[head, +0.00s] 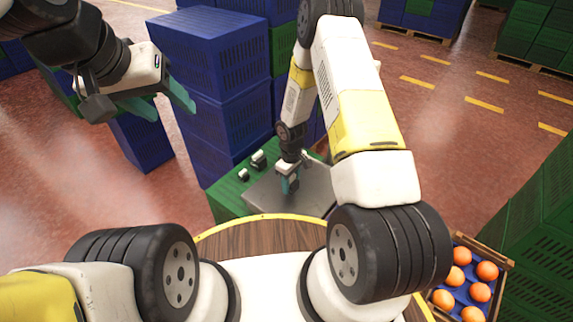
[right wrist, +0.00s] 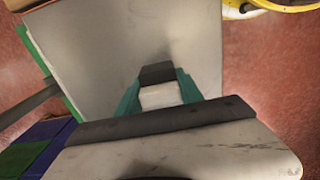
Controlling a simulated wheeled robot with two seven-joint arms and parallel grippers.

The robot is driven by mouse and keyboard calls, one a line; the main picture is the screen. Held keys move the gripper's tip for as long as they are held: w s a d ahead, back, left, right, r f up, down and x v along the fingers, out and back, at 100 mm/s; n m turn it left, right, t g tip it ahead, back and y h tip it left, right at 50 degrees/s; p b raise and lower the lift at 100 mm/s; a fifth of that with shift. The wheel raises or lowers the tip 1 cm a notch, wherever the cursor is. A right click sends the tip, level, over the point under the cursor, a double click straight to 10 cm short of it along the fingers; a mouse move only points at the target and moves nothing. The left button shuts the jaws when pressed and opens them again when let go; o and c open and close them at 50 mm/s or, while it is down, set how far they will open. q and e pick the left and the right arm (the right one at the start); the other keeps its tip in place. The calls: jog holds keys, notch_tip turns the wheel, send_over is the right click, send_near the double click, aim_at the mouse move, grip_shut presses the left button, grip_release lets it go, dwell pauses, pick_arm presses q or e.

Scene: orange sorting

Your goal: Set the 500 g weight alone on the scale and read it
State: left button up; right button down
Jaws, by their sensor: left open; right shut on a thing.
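My right gripper (head: 288,187) is over the grey scale plate (head: 318,203) in the head view. In the right wrist view its teal fingers (right wrist: 160,92) are shut on a small white weight with a dark top (right wrist: 161,96). The plate (right wrist: 125,50) lies behind the weight; I cannot tell whether the weight touches it. No mark on the weight is readable. Two smaller-looking white and dark weights (head: 258,160) (head: 243,175) stand on the green crate beside the plate. No scale reading is legible.
Blue crates (head: 205,75) stand stacked just behind the scale's green crate (head: 228,200). A wooden-rimmed tray (head: 488,249) of several oranges is at lower right. Green crates (head: 535,215) stand at the right. Open red floor lies between.

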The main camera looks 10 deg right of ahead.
aim_at(291, 188)
jog(key=shift+w+d+f, duration=0.2)
jog(key=shift+w, duration=0.1)
jog(key=shift+f, duration=1.55)
jog(key=shift+f, duration=0.15)
jog(key=c, duration=0.8)
grip_release()
jog(key=shift+s, duration=0.1)
jog(key=shift+o, duration=0.2)
